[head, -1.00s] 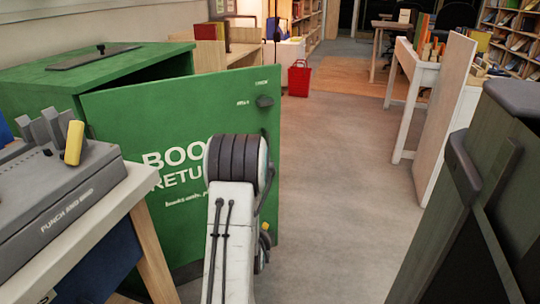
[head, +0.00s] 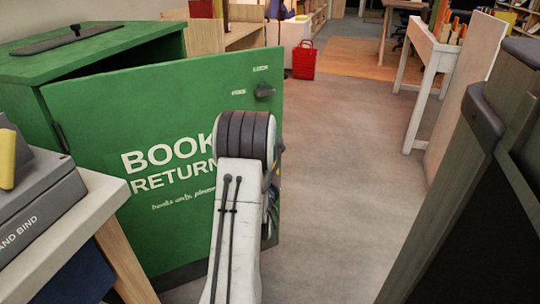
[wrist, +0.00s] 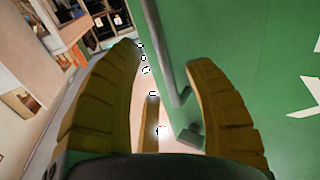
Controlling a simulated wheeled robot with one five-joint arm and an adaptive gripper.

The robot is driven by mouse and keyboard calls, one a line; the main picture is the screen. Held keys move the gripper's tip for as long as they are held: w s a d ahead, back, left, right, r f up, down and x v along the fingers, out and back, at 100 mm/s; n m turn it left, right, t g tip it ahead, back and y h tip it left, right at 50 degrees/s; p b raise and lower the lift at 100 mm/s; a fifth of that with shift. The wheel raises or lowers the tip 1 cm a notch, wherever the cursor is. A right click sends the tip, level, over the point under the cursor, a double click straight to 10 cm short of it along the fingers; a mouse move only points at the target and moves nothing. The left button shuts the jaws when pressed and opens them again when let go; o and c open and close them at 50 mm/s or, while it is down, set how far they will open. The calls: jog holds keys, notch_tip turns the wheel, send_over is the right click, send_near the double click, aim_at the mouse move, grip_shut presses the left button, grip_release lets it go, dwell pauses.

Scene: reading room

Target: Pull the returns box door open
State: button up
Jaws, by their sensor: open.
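The green returns box (head: 25,65) stands at left. Its door (head: 120,110), lettered "BOOK RETURN", is hinged at its left edge and stands ajar, with a dark gap behind its top edge. A small dark latch (head: 264,91) sits near the door's upper right corner. In the wrist view the green door (wrist: 250,50) fills the right side, with a grey bar handle (wrist: 168,65) on it. My gripper (wrist: 163,58) is open, its yellow-brown fingers on either side of the bar's lower part; contact cannot be told. In the head view my arm mostly hides the gripper.
A pale table (head: 85,205) with a grey punch-and-bind machine (head: 40,190) stands close at left. A dark cabinet (head: 480,200) is close at right. Open floor (head: 350,130) lies between, with a red basket (head: 303,60) farther back and a white desk (head: 430,65) at right.

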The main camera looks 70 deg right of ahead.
jog(key=shift+b+x, duration=0.3)
jog(key=shift+x, duration=2)
grip_shut()
